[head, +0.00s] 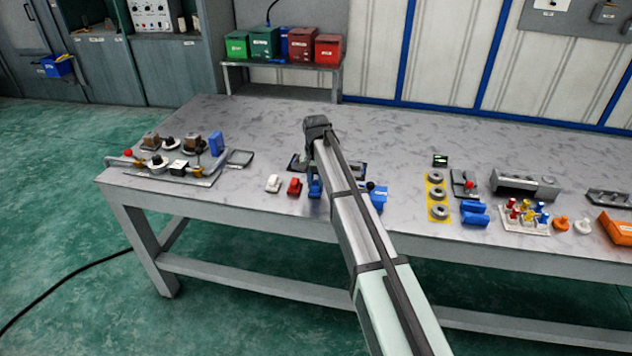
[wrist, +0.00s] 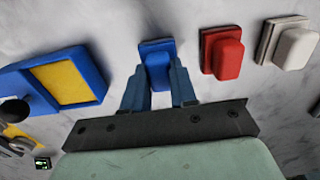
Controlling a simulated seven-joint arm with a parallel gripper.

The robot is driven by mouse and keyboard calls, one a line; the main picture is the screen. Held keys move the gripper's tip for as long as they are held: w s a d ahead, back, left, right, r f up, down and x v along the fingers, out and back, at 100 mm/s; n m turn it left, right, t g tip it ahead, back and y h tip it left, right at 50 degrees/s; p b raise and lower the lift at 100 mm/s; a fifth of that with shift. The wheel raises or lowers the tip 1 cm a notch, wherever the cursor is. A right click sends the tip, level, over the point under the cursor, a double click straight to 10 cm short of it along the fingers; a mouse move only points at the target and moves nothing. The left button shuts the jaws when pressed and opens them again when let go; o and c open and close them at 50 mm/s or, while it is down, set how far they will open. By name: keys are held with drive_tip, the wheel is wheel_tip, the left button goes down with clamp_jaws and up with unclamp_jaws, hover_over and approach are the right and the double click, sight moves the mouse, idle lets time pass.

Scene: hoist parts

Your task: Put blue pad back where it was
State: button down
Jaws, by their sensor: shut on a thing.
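The blue pad (wrist: 157,63) is between the two fingers of my gripper (wrist: 158,88) in the wrist view. The fingers are shut on it, one on each side. The pad appears at or close to the table surface; I cannot tell whether it touches. In the head view the blue pad (head: 315,188) shows partly beside my arm, which hides the gripper's fingers. A red pad (wrist: 223,53) and a white pad (wrist: 288,44) stand in a row with it in the wrist view. In the head view the red pad (head: 295,186) and white pad (head: 273,183) are to its left.
A blue tray with a yellow inset (wrist: 66,82) lies close to the gripper in the wrist view. A yellow plate with grey rings (head: 438,197) is farther right on the table (head: 250,125). A fixture board (head: 175,172) is at the left. The table's back left is clear.

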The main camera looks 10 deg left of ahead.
sight(316, 182)
drive_tip(key=shift+f, duration=0.15)
drive_tip(key=c, duration=0.9)
unclamp_jaws()
wheel_tip(316, 182, up, 12)
drive_tip(key=shift+r, duration=0.2)
